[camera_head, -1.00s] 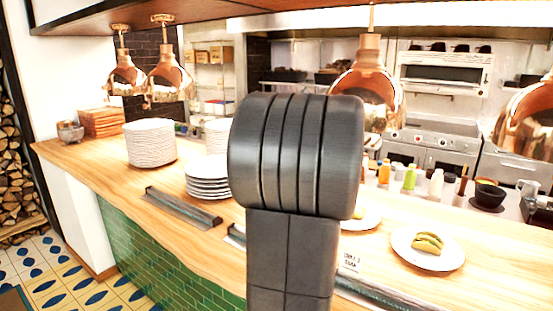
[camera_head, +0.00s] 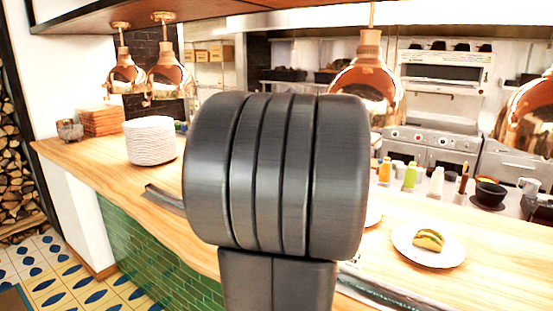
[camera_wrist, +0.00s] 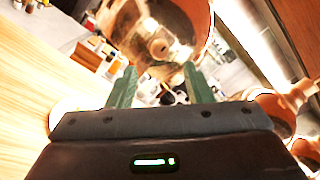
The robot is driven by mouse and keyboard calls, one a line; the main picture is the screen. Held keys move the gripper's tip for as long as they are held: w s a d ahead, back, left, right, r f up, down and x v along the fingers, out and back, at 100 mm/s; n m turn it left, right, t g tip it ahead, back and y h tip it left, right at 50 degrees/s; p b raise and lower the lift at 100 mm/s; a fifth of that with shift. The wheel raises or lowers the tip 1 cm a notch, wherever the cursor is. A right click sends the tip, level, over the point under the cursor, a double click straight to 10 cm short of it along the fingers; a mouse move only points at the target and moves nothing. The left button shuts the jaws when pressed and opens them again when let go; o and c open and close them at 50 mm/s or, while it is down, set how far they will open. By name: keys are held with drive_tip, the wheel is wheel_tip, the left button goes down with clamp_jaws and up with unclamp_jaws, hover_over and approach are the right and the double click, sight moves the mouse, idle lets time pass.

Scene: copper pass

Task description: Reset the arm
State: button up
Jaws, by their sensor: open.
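My gripper (camera_wrist: 160,85) shows in the wrist view with its two green fingers apart and nothing between them. Beyond the fingers in that view is a copper heat lamp (camera_wrist: 165,35), close and large, with the wooden counter (camera_wrist: 30,110) on the left. In the head view my grey arm link fills the middle and hides part of the counter. My gripper itself does not show in the head view.
On the counter (camera_head: 90,162) stand a tall plate stack (camera_head: 150,140) and a plate (camera_head: 428,258) with a taco (camera_head: 429,239). Copper lamps hang above at left (camera_head: 168,78), centre (camera_head: 368,75) and right (camera_head: 530,115). Sauce bottles (camera_head: 410,176) stand behind. Tiled floor is open at lower left.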

drive_tip(key=v, duration=0.7)
drive_tip(key=w+d+m+p, duration=0.1)
drive_tip(key=w+d+m, duration=0.3)
drive_tip(key=m, duration=0.5)
drive_tip(key=w+d+m+p, duration=0.2)
drive_tip(key=w+d+m, duration=0.1)
drive_tip(key=w+m, duration=0.4)
drive_tip(key=shift+w+d+r+m+g, duration=0.15)
drive_tip(key=shift+d+r+m+g, duration=0.2)
drive_tip(key=shift+m, duration=0.75)
drive_tip(key=shift+p, duration=0.3)
